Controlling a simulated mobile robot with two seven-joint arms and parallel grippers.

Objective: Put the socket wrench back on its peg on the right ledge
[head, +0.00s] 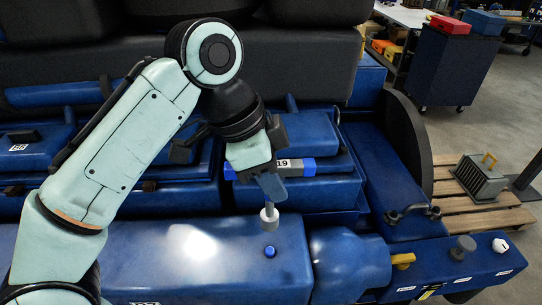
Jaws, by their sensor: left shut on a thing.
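My left gripper (270,187) is shut on the socket wrench. The wrench looks like a T-bar with blue ends (309,167) and a grey middle labelled 19, with a grey socket (269,215) pointing down. My fingers hide its centre and most of the shaft. The socket appears above and behind a small blue stud (269,252) on the blue engine top; I cannot tell the gap. The right ledge (440,278) is at the lower right, with a grey round-headed piece (463,243) and a white piece (500,245) on it. I cannot tell which is the peg. My right gripper is out of view.
A yellow handle (403,260) and a dark bent handle (412,211) lie between the wrench and the ledge's right end. A dark curved guard (406,140) rises behind. A wooden pallet (490,215) with a grey finned box (480,180) is on the floor.

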